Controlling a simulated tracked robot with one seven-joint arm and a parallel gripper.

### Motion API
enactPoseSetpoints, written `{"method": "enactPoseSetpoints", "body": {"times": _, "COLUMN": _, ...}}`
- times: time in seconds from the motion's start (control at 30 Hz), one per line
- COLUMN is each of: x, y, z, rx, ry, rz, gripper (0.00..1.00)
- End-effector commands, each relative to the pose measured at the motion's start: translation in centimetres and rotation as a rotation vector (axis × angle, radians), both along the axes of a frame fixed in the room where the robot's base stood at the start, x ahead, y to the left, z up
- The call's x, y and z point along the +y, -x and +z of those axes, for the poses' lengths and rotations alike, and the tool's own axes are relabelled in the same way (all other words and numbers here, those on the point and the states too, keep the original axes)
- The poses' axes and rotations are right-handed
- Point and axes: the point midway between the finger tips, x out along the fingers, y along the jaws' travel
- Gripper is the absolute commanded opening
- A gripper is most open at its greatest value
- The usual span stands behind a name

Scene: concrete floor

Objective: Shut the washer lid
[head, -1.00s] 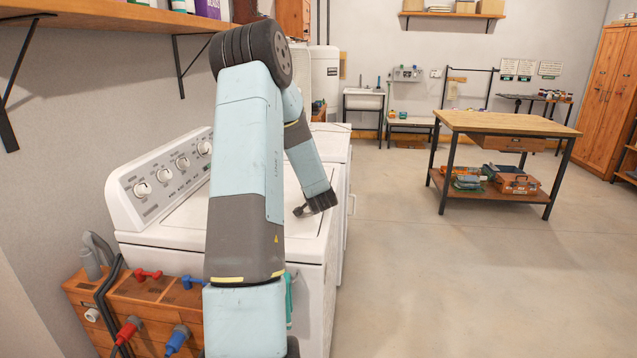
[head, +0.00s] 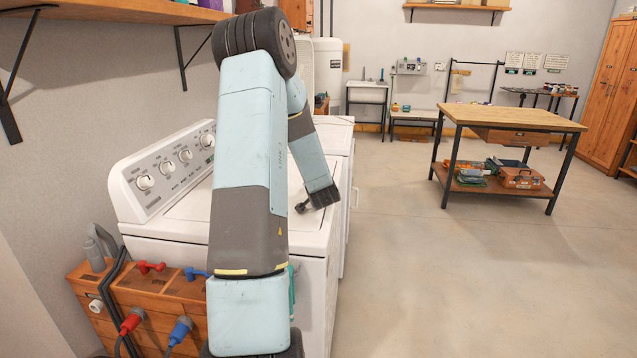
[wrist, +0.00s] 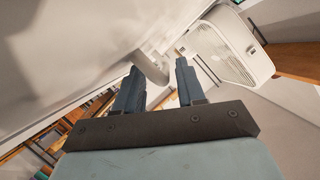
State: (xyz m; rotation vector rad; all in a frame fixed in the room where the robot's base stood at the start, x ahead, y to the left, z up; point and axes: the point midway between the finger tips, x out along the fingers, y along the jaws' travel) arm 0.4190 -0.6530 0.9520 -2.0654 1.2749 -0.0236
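The white washer (head: 318,285) stands beneath my arm, with its knobbed control panel (head: 160,172) at the back left. Its lid (head: 198,204) appears to lie flat on the top, but my arm covers much of it. My gripper (head: 302,207) is low over the right part of the washer top, angled down and left; contact cannot be told. In the wrist view my gripper (wrist: 158,78) has its two dark fingers apart with a clear gap.
A second white appliance (head: 335,133) stands just beyond the washer. A wooden box with red and blue plugs (head: 150,305) is at the near left. A wall shelf (head: 110,20) hangs above. A wooden workbench (head: 510,117) stands right, with open floor (head: 450,270) before it.

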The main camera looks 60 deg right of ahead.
Motion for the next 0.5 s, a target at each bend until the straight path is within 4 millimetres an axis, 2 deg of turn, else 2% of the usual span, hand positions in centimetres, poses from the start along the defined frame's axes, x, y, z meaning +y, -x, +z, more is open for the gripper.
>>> {"method": "enactPoseSetpoints", "body": {"times": 0.5, "x": 7.6, "y": 4.8, "z": 3.4, "rx": -0.005, "ry": 0.005, "rz": -0.002, "gripper": 0.39}}
